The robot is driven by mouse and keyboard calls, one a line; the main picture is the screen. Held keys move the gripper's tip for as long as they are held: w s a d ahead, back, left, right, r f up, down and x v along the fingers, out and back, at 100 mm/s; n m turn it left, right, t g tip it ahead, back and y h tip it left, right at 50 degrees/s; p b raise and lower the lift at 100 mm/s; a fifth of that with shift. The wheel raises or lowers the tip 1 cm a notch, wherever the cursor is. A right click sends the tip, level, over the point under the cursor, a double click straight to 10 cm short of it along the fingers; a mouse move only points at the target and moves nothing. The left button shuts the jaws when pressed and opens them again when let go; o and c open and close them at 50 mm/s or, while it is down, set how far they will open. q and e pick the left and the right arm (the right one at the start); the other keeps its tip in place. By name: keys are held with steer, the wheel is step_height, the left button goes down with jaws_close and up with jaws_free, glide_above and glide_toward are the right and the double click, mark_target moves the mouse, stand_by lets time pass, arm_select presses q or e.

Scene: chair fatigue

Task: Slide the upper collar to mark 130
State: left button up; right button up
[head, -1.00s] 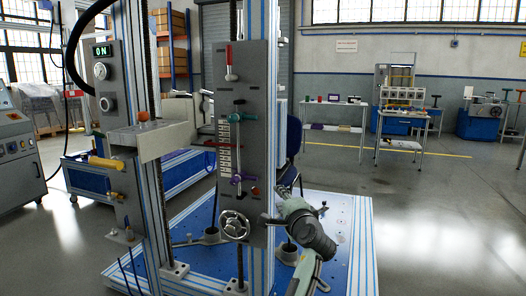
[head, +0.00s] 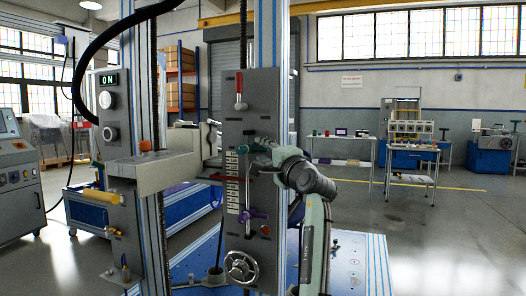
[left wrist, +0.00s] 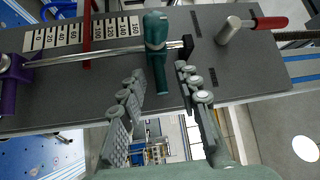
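The upper collar is teal with a handle and sits on a steel rod; it shows in the left wrist view (left wrist: 155,30) and partly in the head view (head: 243,149). It stands just past the high-number end of the numbered scale (left wrist: 104,31). My left gripper (left wrist: 168,95) is open, its fingers either side of the collar's handle; contact cannot be told. In the head view my left gripper (head: 264,147) partly hides the collar. A purple lower collar (head: 250,214) is lower on the rod. My right gripper is not in view.
A red pointer (left wrist: 87,30) crosses the scale. A red-handled lever (head: 239,90) is above the collar on the grey panel. A handwheel (head: 240,267) is below. A grey block (head: 153,171) projects to the left.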

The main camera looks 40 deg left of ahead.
arm_select(q)
steer(key=shift+w+a, duration=0.1)
steer(key=shift+a, duration=0.1)
steer(key=shift+c, duration=0.3)
jaws_close()
